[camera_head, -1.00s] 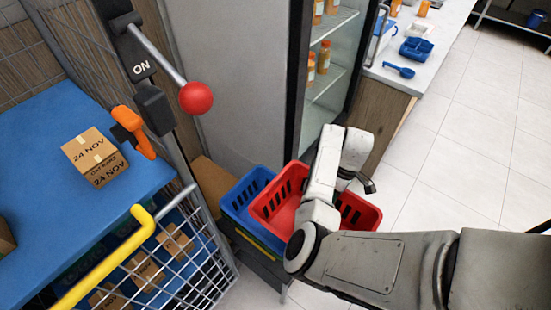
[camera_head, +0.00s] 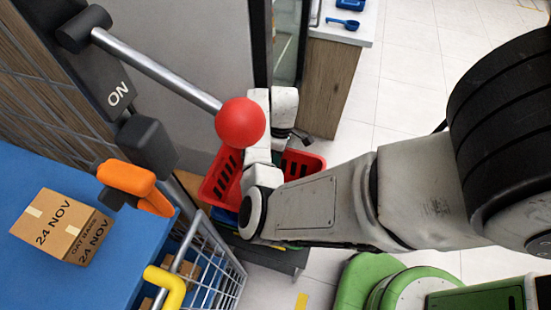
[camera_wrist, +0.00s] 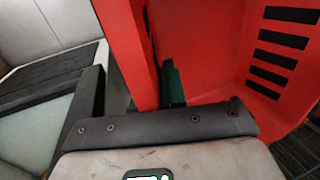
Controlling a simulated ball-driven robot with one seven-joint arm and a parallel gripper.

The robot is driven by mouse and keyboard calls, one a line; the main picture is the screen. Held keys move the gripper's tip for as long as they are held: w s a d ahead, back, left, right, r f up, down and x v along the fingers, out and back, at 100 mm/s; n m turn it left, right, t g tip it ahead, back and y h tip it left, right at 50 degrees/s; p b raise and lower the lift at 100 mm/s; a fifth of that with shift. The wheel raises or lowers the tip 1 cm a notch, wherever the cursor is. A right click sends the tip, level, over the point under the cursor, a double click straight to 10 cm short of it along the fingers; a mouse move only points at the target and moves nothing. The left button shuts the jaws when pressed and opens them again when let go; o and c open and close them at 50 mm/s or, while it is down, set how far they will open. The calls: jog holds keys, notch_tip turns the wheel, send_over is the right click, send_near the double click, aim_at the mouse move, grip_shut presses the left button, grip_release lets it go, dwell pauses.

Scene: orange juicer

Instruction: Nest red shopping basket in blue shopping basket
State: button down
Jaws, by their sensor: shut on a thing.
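The red shopping basket (camera_head: 222,180) shows at the middle of the head view, partly hidden by my arm and the red lever ball. Its slotted red wall also fills much of the wrist view (camera_wrist: 215,55). My gripper (camera_wrist: 138,85) is shut on a red wall of this basket, one finger on each side. In the head view my wrist hides the grip. The blue shopping basket is almost fully hidden in the head view; only a thin blue strip (camera_head: 229,218) shows below the red one. I cannot tell whether the red basket sits inside it.
A lever with a red ball (camera_head: 240,122) stands close in front. A blue counter (camera_head: 30,185) with a cardboard box (camera_head: 62,226) is at left, beside a wire cart (camera_head: 215,270). A fridge and wooden counter (camera_head: 332,90) stand behind.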

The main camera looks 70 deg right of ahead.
notch_tip(320, 180, down, 9)
jog(key=b, duration=0.4)
jog(key=shift+s+f+b, duration=0.1)
jog(key=shift+b, duration=0.3)
jog(key=shift+f, duration=0.2)
jog(key=shift+s+f, duration=0.1)
dwell(0.6)
jog(key=c, duration=1.1)
grip_release()
jog(key=shift+s, duration=0.1)
